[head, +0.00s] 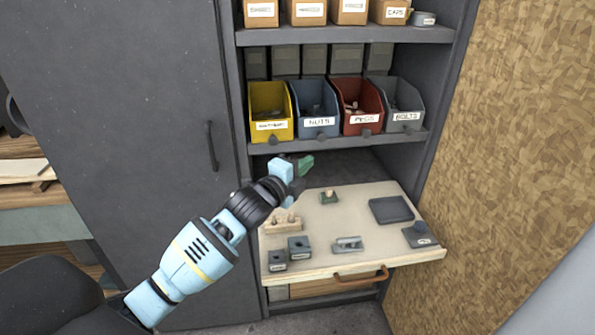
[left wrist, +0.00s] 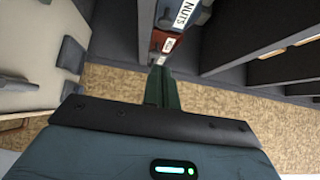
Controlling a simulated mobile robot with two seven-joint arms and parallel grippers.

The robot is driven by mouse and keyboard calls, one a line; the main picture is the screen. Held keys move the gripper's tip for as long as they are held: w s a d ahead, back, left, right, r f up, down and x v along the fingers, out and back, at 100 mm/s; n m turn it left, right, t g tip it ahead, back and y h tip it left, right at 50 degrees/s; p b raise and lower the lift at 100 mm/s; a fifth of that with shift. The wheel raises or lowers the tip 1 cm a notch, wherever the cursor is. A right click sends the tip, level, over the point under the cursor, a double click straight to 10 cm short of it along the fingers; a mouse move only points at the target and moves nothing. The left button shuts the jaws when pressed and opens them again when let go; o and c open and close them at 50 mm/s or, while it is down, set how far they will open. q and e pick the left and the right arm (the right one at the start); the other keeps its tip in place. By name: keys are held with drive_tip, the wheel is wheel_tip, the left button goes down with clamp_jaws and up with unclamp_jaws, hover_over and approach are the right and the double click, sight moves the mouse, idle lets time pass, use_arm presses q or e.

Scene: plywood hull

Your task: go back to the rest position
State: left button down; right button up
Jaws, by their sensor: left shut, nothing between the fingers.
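My left gripper (head: 305,165) has light blue and green parts and is raised above the back left of the pull-out board (head: 318,225). It is shut and empty, below the row of bins and apart from the things on the board. In the left wrist view its green fingers (left wrist: 163,88) are together, pointing toward the bins and the chipboard wall. My left arm reaches in from the lower left in the head view. My right gripper is not in view.
The shelf above holds a yellow bin (head: 270,112), a blue nuts bin (head: 314,108), a red bin (head: 360,106) and a grey bolts bin (head: 397,105). Small blocks, a wooden holder (head: 283,222) and a dark pad (head: 391,210) lie on the board. A grey door (head: 130,120) stands left.

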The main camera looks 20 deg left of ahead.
use_arm(q)
drive_tip(key=shift+s+a, duration=0.2)
drive_tip(key=shift+s, duration=1.2)
drive_tip(key=s+d+f+n+g, duration=0.2)
drive_tip(key=s+f+n, duration=0.2)
drive_tip(key=s+f, duration=0.6)
drive_tip(key=s+d+f+n+g, duration=0.2)
drive_tip(key=s+f+n, duration=0.4)
drive_tip(key=f, duration=0.6)
drive_tip(key=s+d+f+n+g, duration=0.1)
drive_tip(key=s+f+n, duration=0.3)
drive_tip(key=s, duration=0.9)
drive_tip(key=s+f+n+g+y, duration=0.1)
drive_tip(key=s+f+n+g, duration=0.2)
drive_tip(key=s+f, duration=0.4)
drive_tip(key=s+n, duration=0.1)
drive_tip(key=s, duration=0.5)
drive_tip(key=shift+d+f+g, duration=0.4)
